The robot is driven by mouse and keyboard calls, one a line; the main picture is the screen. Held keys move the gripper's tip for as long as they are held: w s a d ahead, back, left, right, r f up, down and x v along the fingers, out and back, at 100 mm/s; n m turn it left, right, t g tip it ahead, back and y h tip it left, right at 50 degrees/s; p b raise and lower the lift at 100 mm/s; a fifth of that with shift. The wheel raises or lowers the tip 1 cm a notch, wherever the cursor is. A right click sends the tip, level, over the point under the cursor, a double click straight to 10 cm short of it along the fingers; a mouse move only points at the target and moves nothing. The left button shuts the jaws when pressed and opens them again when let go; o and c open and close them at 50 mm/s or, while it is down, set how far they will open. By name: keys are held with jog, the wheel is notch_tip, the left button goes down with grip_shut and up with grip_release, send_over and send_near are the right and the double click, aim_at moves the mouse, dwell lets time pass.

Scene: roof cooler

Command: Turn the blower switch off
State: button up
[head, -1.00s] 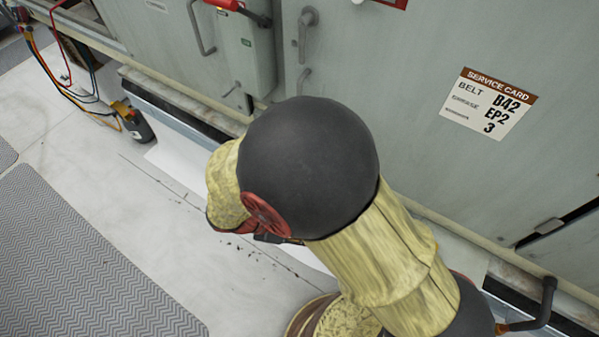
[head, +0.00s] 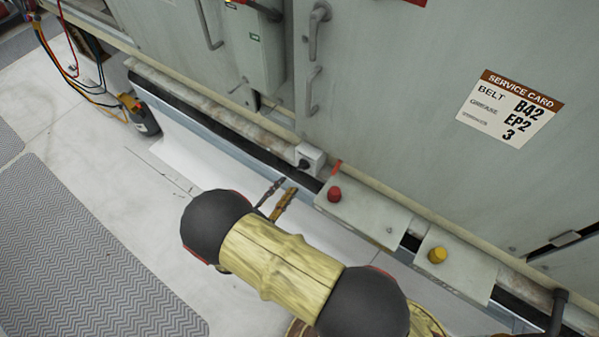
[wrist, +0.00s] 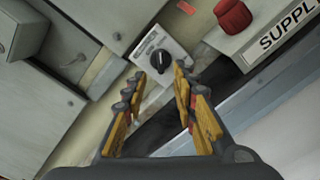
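A small light grey box with a black rotary knob (head: 304,163) is fixed low on the cabinet wall. The same knob (wrist: 159,60) shows just beyond my fingertips in the wrist view, its pointer slanting. My gripper (head: 277,197) is open and empty, in front of and below the knob box in the head view. In the wrist view its two fingers (wrist: 158,88) stand apart on either side of a gap pointing at the knob.
Right of the knob box, a panel carries a red knob (head: 334,194) and, in the wrist view, partial "SUPPL" lettering (wrist: 289,29). A further panel has a yellow knob (head: 437,255). A pipe (head: 558,312) is at lower right. Cables and a meter (head: 140,115) lie left. Floor is open at left.

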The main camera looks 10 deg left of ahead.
aim_at(300, 170)
jog(key=b+x, duration=0.1)
jog(key=x, duration=0.6)
jog(key=shift+w+d+b, duration=0.1)
jog(key=shift+w+b, duration=0.05)
jog(key=shift+b, duration=0.2)
jog(key=shift+c, duration=0.4)
grip_shut()
